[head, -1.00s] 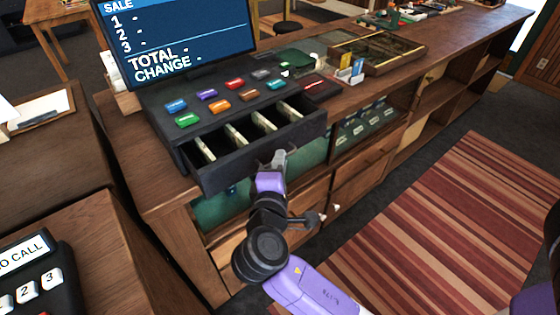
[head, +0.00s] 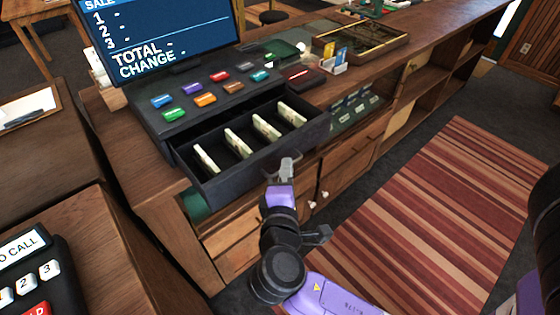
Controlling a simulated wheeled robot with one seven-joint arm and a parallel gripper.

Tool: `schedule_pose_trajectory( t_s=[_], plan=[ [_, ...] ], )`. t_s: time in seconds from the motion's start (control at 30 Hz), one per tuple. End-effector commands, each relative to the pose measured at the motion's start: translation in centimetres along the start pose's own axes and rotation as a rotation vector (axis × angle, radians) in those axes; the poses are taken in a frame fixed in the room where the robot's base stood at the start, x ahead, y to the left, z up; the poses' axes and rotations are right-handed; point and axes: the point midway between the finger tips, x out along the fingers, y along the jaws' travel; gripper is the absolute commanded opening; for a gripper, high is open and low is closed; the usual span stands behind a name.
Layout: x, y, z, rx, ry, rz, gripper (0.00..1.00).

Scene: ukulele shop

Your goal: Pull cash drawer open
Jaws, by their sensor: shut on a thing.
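The black cash drawer (head: 232,183) sticks well out from the front of the black cash register (head: 190,112) on the wooden counter. Several stacks of banknotes (head: 238,143) stand in its compartments. My gripper (head: 286,167) is at the front face of the drawer, right of its middle. It is shut on the drawer's front; the exact grip point is partly hidden by the fingers. The register's screen (head: 160,38) shows SALE, TOTAL and CHANGE above the coloured keys.
A phone-like keypad (head: 36,275) stands on a wooden surface at the lower left. Right of the register are a card holder (head: 335,62) and a wooden tray (head: 362,42). A striped rug (head: 430,220) covers open floor at the right.

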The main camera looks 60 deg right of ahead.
Motion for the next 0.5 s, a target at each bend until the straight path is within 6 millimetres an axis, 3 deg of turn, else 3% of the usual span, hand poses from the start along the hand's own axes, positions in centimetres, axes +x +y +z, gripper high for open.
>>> schedule_pose_trajectory(
  t_s=[0.27,0.3,0.37,0.5],
  plan=[
    [-0.03,-0.14,-0.06,0.000,0.002,-0.002,0.00],
    [-0.03,-0.14,-0.06,0.000,0.002,-0.002,0.17],
    [-0.02,-0.12,-0.06,0.000,0.002,-0.002,0.29],
    [-0.01,-0.08,-0.04,0.000,0.001,-0.001,0.31]
  ],
)
